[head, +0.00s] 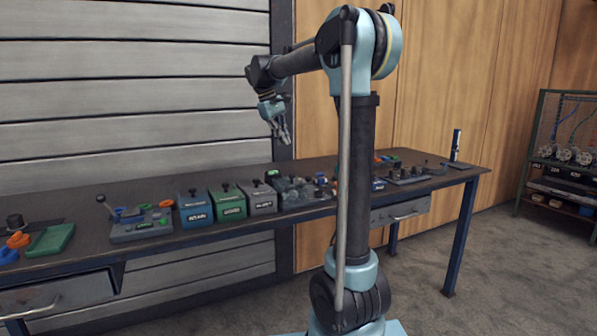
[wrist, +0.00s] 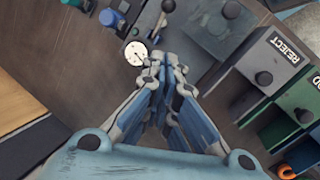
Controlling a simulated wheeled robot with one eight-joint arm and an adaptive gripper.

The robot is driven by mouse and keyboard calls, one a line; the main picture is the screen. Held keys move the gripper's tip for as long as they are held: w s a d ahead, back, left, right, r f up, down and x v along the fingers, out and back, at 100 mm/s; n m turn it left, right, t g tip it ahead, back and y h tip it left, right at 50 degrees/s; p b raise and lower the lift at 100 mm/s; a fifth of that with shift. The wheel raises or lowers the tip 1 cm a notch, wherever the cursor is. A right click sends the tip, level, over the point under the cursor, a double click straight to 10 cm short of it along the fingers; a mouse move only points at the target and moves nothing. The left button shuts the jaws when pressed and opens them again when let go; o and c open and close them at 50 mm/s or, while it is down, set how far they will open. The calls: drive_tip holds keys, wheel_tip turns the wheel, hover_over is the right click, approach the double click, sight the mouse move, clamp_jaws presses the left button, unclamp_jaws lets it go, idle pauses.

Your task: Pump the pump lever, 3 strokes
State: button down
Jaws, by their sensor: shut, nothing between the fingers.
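In the wrist view a grey lever with a round knob (wrist: 168,6) stands on a unit beside a white round gauge (wrist: 136,54). It looks like the pump lever, but I cannot be sure. In the head view a grey unit (head: 140,228) at the left also carries a tilted lever with a ball knob (head: 101,198). My gripper (head: 284,138) hangs above the bench, fingers pointing down, apart from everything. In the wrist view my gripper (wrist: 165,62) is shut and empty, its fingertips showing close to the gauge in the picture.
A long dark bench (head: 75,203) runs along the wall. Blue (head: 195,211), green (head: 228,203) and grey (head: 258,198) lidded boxes stand in a row. My arm hides part of the bench.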

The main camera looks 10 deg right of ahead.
drive_tip(key=shift+f, duration=0.1)
hover_over(306, 179)
drive_tip(key=w+a, duration=0.5)
wheel_tip(306, 179, down, 10)
drive_tip(key=r, duration=0.1)
drive_tip(key=shift+s+d+f, duration=0.45)
drive_tip(key=shift+d+f, duration=0.3)
drive_tip(key=shift+d, duration=0.1)
drive_tip(key=shift+s+d+f, duration=0.4)
drive_tip(key=shift+d+f, duration=0.05)
drive_tip(key=shift+d, duration=0.1)
